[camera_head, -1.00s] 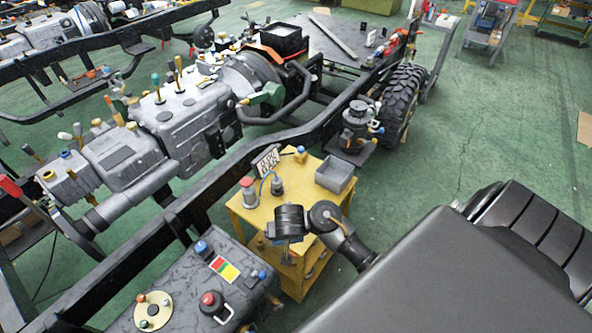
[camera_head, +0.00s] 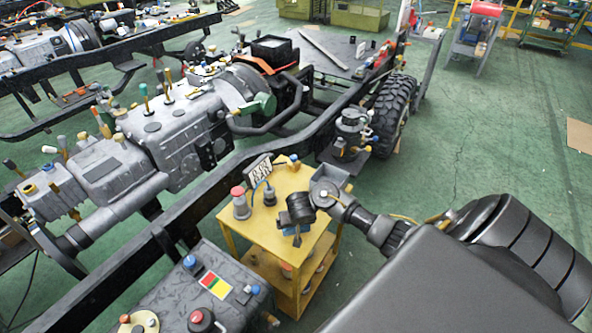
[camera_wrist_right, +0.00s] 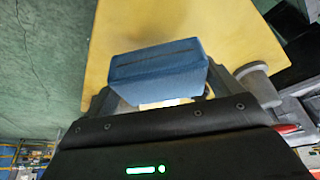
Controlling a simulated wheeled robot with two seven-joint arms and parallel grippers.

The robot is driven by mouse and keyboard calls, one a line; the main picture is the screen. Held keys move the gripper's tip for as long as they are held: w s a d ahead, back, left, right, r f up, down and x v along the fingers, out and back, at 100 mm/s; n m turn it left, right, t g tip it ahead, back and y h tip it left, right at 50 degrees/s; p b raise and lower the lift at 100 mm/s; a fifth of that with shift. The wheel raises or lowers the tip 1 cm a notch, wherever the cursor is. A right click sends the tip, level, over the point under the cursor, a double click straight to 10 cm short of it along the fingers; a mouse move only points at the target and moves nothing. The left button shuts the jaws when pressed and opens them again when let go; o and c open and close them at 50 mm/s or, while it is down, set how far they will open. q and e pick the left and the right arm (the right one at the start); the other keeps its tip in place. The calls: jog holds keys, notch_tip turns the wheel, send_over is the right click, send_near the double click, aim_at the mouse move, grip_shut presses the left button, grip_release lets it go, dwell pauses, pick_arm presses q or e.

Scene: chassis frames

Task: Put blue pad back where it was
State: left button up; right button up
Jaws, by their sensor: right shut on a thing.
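The blue pad (camera_wrist_right: 155,72) is a thick blue block in the right wrist view. My right gripper (camera_wrist_right: 162,85) is shut on it, one finger at each side. The pad is in front of the yellow cart top (camera_wrist_right: 215,35); the gap to it cannot be judged there. In the head view my right gripper (camera_head: 297,236) points down over the front right part of the yellow cart top (camera_head: 262,222), with the pad barely visible. My left gripper is out of view.
The black chassis rail (camera_head: 222,180) runs behind the cart. Green floor is open to the right.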

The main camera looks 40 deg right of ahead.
jog(key=shift+w+d+f, duration=0.1)
jog(key=shift+d+f, duration=0.15)
jog(key=shift+f, duration=0.05)
jog(key=shift+w+d+f+b, duration=0.1)
jog(key=shift+d+f+b, duration=0.1)
jog(key=shift+f+b, duration=0.8)
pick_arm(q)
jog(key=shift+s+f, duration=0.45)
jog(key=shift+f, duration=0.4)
pick_arm(e)
jog(key=shift+f, duration=0.65)
jog(key=shift+f, duration=0.15)
jog(key=o, duration=0.7)
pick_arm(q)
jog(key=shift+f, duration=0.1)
